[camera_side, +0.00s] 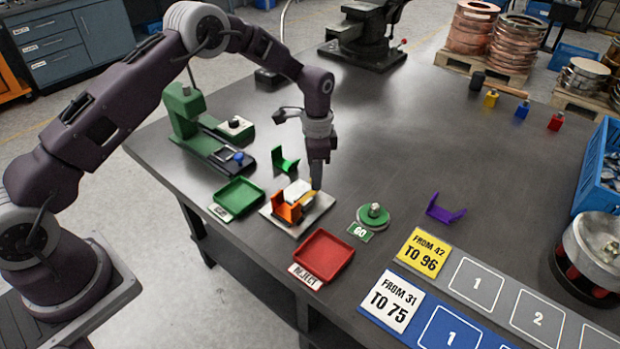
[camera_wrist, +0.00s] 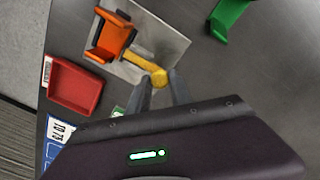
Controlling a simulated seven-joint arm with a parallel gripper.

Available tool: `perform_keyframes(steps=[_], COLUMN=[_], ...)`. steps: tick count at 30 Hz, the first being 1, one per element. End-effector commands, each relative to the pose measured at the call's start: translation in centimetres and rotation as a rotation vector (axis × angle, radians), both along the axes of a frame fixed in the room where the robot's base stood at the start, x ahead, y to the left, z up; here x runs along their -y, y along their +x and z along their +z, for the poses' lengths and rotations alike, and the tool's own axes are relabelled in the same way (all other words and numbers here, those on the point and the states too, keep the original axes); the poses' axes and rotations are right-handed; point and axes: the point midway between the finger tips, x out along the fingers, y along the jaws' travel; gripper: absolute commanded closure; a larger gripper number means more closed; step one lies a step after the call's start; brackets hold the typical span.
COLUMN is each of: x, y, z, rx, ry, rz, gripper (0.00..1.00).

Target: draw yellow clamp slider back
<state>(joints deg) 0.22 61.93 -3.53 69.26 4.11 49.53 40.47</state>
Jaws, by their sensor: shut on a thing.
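The yellow clamp slider (camera_wrist: 146,68) shows in the wrist view as a bar with a rounded knob end, beside an orange bracket (camera_wrist: 110,37) on a pale metal plate (camera_wrist: 160,40). In the side view the slider (camera_side: 312,192) is mostly hidden behind my gripper. The orange bracket (camera_side: 286,208) and a white block (camera_side: 298,190) sit on the plate (camera_side: 318,208). My gripper (camera_side: 317,186) points down at the slider's right end. In the wrist view its fingertips (camera_wrist: 162,80) are at the knob, shut on it.
A green tray (camera_side: 238,196) stands left of the plate and a red REJECT tray (camera_side: 324,258) in front. A green bracket (camera_side: 285,162) lies behind the plate. A green GO gauge (camera_side: 373,215) and a purple bracket (camera_side: 445,209) are to the right.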

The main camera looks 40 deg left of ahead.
Motion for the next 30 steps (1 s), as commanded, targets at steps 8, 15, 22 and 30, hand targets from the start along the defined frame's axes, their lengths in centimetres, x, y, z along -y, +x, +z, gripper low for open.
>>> perform_keyframes(steps=[8,15,22,30], x=[0.0,0.0,0.0,0.0], y=[0.6,0.5,0.5,0.4], z=[0.2,0.1,1.3,6.4], rx=[0.022,0.016,0.016,0.017], ry=[-0.001,-0.001,-0.001,-0.001], rz=[0.002,0.001,0.001,0.002], gripper=[0.69,0.53,0.53,0.53])
